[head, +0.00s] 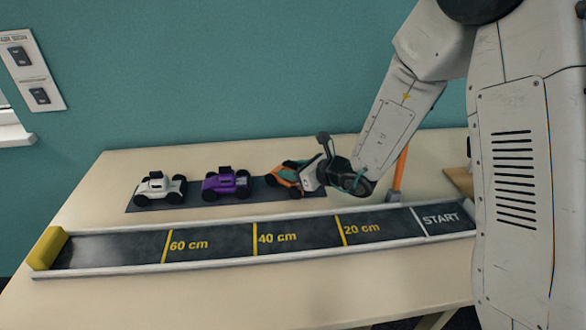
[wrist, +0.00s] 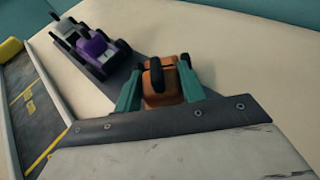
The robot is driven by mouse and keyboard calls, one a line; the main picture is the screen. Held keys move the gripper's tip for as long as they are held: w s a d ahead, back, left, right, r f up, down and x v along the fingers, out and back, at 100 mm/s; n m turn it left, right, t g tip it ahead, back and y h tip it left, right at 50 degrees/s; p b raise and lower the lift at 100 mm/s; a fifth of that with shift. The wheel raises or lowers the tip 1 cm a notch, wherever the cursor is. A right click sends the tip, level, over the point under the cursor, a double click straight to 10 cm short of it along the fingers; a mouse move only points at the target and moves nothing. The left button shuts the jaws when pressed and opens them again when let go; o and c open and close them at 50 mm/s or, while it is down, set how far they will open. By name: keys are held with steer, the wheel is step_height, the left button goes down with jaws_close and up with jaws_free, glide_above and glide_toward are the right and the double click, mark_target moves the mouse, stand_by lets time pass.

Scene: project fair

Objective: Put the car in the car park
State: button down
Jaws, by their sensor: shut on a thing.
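An orange car (head: 286,176) with dark wheels is at the right part of a dark strip, which looks like the car park (head: 260,192). In the wrist view the orange car (wrist: 160,82) sits between the green fingers of my gripper (wrist: 158,90), which is shut on it. In the head view my gripper (head: 308,178) reaches the car from the right and hides part of it. The car looks tilted in the head view. I cannot tell whether all its wheels touch the strip. A purple car (head: 227,184) and a white car (head: 160,188) stand on the strip to its left.
A long track (head: 210,243) with distance marks runs along the front of the table (head: 130,170). A yellow block (head: 47,248) closes its left end. An orange post (head: 400,170) stands behind the track near my arm. The teal wall is close behind.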

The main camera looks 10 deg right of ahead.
steer(key=shift+s+d+f, duration=0.1)
steer(key=shift+s+f, duration=0.15)
steer(key=shift+f, duration=0.2)
steer(key=c, duration=1.2)
jaws_free()
steer(key=o, duration=0.4)
steer(key=shift+w, duration=0.1)
steer(key=shift+o, duration=0.2)
steer(key=shift+d+r, duration=0.1)
steer(key=shift+r, duration=0.05)
steer(key=v, duration=0.7)
steer(key=shift+s+d+r, duration=0.1)
steer(key=shift+s, duration=0.1)
